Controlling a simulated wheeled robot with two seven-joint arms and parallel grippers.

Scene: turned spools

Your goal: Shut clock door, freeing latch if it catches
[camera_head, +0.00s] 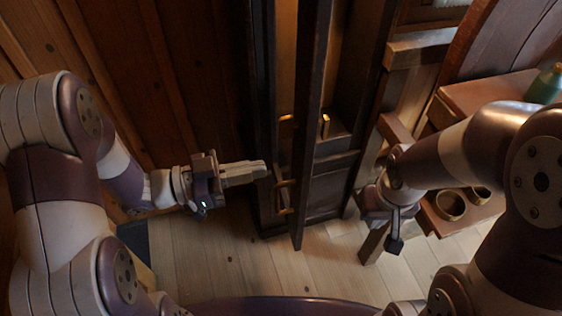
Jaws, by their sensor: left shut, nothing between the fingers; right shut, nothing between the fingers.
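The tall dark wooden clock case (345,75) stands in the middle of the head view. Its narrow door (306,150) stands ajar and shows nearly edge-on. A small brass piece (325,125), perhaps the latch, shows just right of the door; I cannot tell whether it is caught. A brass handle (285,184) and other brass fittings show left of the door edge. My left gripper (263,171) is shut and empty, its fingertips just left of the handle; contact is unclear. My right gripper (394,244) is shut and empty, low to the right of the clock, pointing down.
A wooden shelf unit at the right carries a green bottle (546,84) on top and round brown pots (450,205) lower down. A plank wall (150,80) is behind my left arm. The pale plank floor (215,265) is clear in front of the clock.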

